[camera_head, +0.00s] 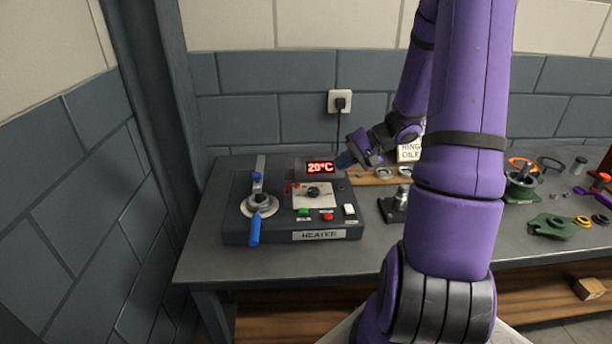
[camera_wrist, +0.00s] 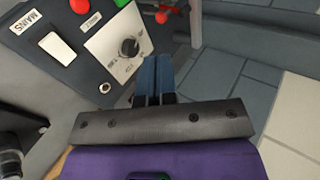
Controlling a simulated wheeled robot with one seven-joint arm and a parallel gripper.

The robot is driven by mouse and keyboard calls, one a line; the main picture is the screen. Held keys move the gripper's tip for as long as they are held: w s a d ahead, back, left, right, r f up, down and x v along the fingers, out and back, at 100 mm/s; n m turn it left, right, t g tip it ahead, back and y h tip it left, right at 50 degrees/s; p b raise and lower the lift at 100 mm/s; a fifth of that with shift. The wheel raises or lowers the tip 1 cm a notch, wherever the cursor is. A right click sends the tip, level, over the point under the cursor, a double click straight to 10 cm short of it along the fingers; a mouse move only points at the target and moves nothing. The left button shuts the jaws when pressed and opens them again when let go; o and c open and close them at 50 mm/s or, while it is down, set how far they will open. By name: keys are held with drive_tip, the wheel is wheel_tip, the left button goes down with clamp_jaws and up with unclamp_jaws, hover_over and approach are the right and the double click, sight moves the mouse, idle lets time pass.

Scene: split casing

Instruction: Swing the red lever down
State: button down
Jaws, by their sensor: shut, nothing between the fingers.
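The heater box (camera_head: 275,233) stands on the left of the bench. A small red part (camera_head: 289,187), which looks like the red lever, sits at the left edge of its white dial plate. In the wrist view a red piece (camera_wrist: 166,9), likely the same lever, shows at the top edge, partly cut off. My gripper (camera_head: 345,160) is at the back right corner of the box, beside the lit display. Its blue fingers (camera_wrist: 153,78) are together and empty, near the black dial (camera_wrist: 129,47). I see no contact with the lever.
The box carries a blue-handled clamp (camera_head: 255,228), a green button (camera_head: 304,212), a red button (camera_head: 327,216) and a white mains switch (camera_head: 349,210). The display (camera_head: 320,167) reads 20°C. A dark fixture (camera_head: 395,205) stands right of the box. My arm hides part of the bench.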

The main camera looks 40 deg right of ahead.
drive_tip(key=shift+d+f, duration=0.3)
drive_tip(key=shift+d, duration=0.15)
drive_tip(key=x, duration=1)
drive_tip(key=shift+w+a, duration=0.15)
drive_tip(key=shift+w+a+r, duration=0.25)
drive_tip(key=shift+w+a, duration=0.4)
drive_tip(key=shift+w+a+r, duration=0.25)
drive_tip(key=shift+w+a, duration=0.4)
drive_tip(key=shift+a, duration=0.1)
